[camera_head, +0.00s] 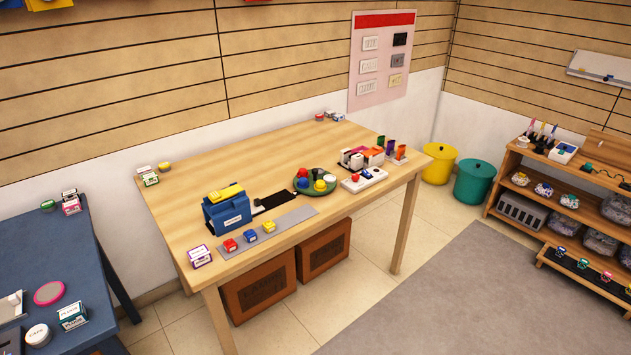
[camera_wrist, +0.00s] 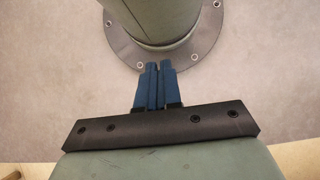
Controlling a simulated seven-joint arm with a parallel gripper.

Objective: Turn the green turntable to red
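The green turntable (camera_head: 309,191) is a round disc on the wooden table, right of its middle.
A blue box (camera_head: 228,213) with yellow on top stands left of the turntable. A white switch strip (camera_head: 364,180) and small coloured holders sit close on its right. A grey strip (camera_head: 285,222) with small blocks lies in front. The table's back half (camera_head: 250,155) is mostly clear.

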